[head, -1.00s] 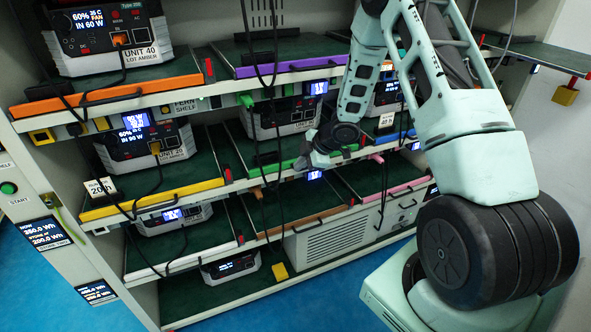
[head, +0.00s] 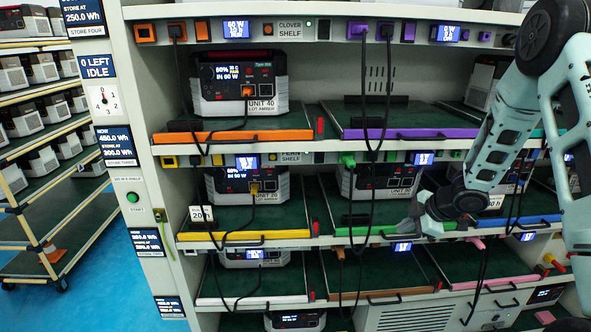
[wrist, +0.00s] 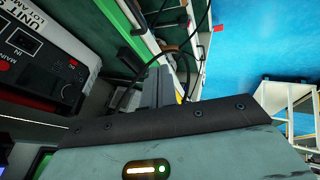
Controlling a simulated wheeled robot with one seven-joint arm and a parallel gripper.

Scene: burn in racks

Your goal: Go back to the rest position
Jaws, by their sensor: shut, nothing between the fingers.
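My gripper (head: 432,217) hangs in front of the rack, near the green-edged tray of the middle shelf, right of the picture's centre in the head view. My arm comes in from the upper right and folds down to it. In the wrist view, the gripper's grey housing fills the lower part, and its fingers (wrist: 158,88) point toward the rack, partly hidden. The fingers look shut and empty. A unit (wrist: 40,65) with a red front stripe shows close at the left of the wrist view, its label partly cut off.
The burn-in rack has an orange tray (head: 240,137) under Unit 40 (head: 240,85), a purple tray (head: 430,133) and a yellow tray (head: 250,236). Black cables (head: 367,100) hang before the shelves. A trolley (head: 50,210) with several units stands left.

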